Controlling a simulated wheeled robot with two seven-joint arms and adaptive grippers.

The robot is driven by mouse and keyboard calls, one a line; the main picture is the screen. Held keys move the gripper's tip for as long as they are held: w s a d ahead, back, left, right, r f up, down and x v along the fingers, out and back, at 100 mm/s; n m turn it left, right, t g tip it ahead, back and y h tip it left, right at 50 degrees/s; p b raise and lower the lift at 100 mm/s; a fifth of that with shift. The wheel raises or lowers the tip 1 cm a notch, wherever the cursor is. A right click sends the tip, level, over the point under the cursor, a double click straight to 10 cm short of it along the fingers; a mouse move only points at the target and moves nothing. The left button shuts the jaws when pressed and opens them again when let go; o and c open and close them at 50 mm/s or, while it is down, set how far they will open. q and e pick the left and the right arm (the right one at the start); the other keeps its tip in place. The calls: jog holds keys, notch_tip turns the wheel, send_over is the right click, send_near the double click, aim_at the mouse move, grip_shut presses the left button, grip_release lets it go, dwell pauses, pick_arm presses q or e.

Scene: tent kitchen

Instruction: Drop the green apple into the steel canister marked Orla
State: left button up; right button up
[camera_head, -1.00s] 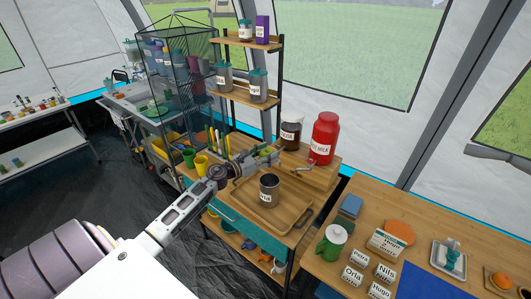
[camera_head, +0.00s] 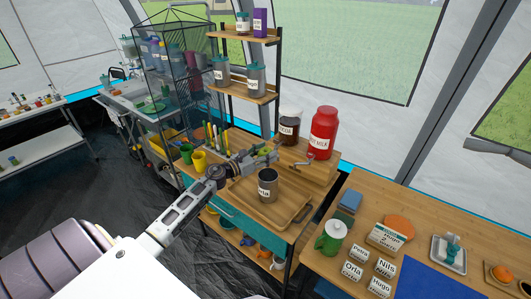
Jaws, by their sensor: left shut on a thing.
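A steel canister (camera_head: 267,187) with a white label stands upright and open-topped on a wooden tray (camera_head: 285,217). The label's writing is too small to read surely. My left gripper (camera_head: 263,154) is just behind and above the canister in the picture, shut on a small green thing that looks like the green apple (camera_head: 264,150). The fingers hide most of it. It appears apart from the canister, not over its mouth. My right gripper is out of view.
A red jar (camera_head: 323,133) and a dark brown jar (camera_head: 289,126) stand behind on a wooden riser. A shelf rack (camera_head: 242,92) with lidded canisters rises at the back. Yellow (camera_head: 199,162) and green cups stand left.

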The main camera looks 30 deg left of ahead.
pick_arm(q)
jog(key=shift+f+b, duration=1)
jog(key=shift+f, duration=0.65)
jog(key=o, duration=1.2)
jog(key=shift+c, duration=0.2)
jog(key=shift+v, duration=1.1)
jog(key=v, duration=0.9)
jog(key=shift+s+a, duration=0.2)
jog(key=shift+s, duration=0.15)
jog(key=shift+r, duration=0.1)
